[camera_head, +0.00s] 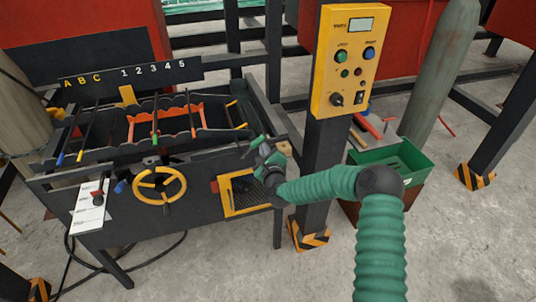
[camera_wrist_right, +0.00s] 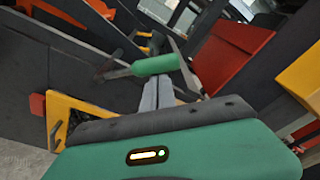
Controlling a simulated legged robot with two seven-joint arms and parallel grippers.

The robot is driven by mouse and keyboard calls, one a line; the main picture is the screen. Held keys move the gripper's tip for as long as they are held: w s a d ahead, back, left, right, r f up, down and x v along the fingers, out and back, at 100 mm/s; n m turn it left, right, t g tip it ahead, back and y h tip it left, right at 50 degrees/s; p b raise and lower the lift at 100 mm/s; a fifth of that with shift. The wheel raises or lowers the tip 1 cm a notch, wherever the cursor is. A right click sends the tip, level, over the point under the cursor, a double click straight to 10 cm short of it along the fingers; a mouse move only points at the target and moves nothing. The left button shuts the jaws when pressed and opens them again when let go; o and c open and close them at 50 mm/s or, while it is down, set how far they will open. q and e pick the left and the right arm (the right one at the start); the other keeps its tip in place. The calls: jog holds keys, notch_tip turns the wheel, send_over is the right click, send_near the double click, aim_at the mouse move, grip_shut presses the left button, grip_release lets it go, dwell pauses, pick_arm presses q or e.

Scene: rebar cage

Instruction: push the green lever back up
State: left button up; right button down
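The green lever handle (camera_wrist_right: 156,65) is a short green cylinder on a grey metal arm in the right wrist view. In the head view the green handle (camera_head: 258,141) is small, at the right end of the dark workbench. My right gripper (camera_head: 266,153) is right beside it, reaching in from the right. In the wrist view the two grey fingers of my right gripper (camera_wrist_right: 158,84) lie together, with their tips at the underside of the handle. I cannot tell whether they touch it. Nothing shows between the fingers. My left gripper is not in view.
The workbench (camera_head: 200,190) carries a yellow handwheel (camera_head: 160,184), a yellow-framed opening (camera_head: 245,195) and an orange rebar fixture (camera_head: 165,120). A yellow control box (camera_head: 345,60) on a dark post stands right of the lever. A green bin (camera_head: 400,165) is behind my right arm.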

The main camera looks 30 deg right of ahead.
aim_at(256, 141)
jog(key=shift+a+r+n, duration=0.55)
jog(key=shift+r+n, duration=0.15)
jog(key=shift+n, duration=0.2)
jog(key=shift+w+a+r+n, duration=0.1)
jog(key=shift+a+r+n, duration=0.15)
jog(key=shift+n, duration=0.25)
jog(key=shift+w+a+r+n+h+b, duration=0.2)
jog(key=shift+a+r+n+h+b, duration=0.15)
jog(key=shift+n, duration=0.45)
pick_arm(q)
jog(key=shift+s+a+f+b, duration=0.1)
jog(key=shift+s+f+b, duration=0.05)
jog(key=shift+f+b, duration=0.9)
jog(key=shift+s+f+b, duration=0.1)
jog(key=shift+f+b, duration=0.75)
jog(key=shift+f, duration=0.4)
pick_arm(e)
jog(key=w+a+r+n+t, duration=0.1)
jog(key=a+n, duration=0.5)
jog(key=n, duration=0.1)
jog(key=shift+w+r+n, duration=0.15)
jog(key=shift+r+n, duration=0.15)
jog(key=shift+r, duration=0.1)
jog(key=shift+h, duration=0.25)
